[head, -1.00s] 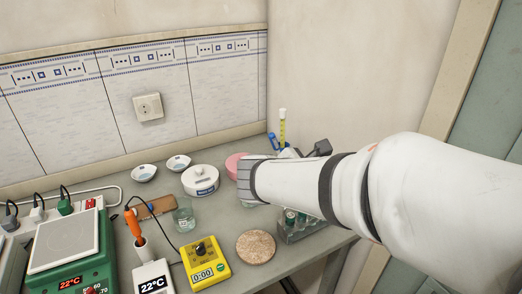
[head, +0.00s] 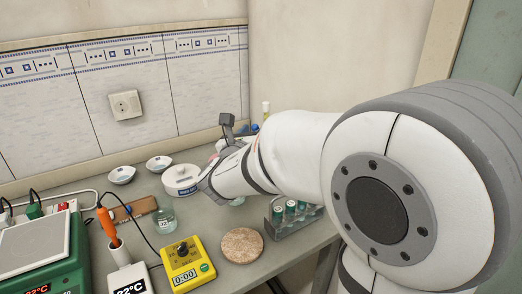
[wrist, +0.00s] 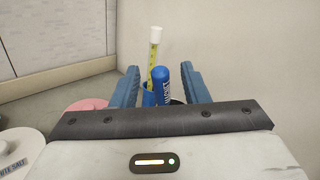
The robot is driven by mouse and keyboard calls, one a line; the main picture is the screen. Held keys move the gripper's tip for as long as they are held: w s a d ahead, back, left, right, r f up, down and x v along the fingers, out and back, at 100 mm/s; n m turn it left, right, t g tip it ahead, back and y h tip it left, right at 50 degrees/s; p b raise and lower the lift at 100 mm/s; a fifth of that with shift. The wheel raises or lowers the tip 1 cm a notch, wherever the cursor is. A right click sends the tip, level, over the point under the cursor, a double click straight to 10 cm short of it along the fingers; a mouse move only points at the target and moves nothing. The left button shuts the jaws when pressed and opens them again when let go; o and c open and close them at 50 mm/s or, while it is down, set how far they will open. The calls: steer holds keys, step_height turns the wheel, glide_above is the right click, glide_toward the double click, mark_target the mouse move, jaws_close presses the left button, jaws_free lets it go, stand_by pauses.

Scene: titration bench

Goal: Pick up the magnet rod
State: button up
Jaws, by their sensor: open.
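The magnet rod (wrist: 161,80) is a blue cylinder with white lettering. It stands roughly upright in the wrist view, beside a tube with a white cap and a yellow-green scale (wrist: 155,50). A blue holder (wrist: 149,98) shows at their lower left; the rod's lower end is hidden by my gripper body. My gripper (wrist: 160,68) is open, with one blue finger left and one right of the rod and tube in the picture. I see no contact.
A green-capped vial rack (head: 292,217) stands at the bench's right edge. A cork mat (head: 241,246), yellow timer (head: 188,262), beaker (head: 163,220), white lidded jar (head: 181,180) and two white dishes lie left of my arm. A pink disc (wrist: 88,104) is left of my fingers. Walls close the corner behind.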

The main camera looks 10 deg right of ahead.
steer(key=shift+w+d, duration=0.35)
steer(key=shift+w, duration=0.25)
steer(key=shift+c, duration=0.3)
jaws_close()
steer(key=shift+r, duration=0.1)
step_height(320, 180, up, 18)
steer(key=p, duration=0.3)
steer(key=shift+p, duration=0.35)
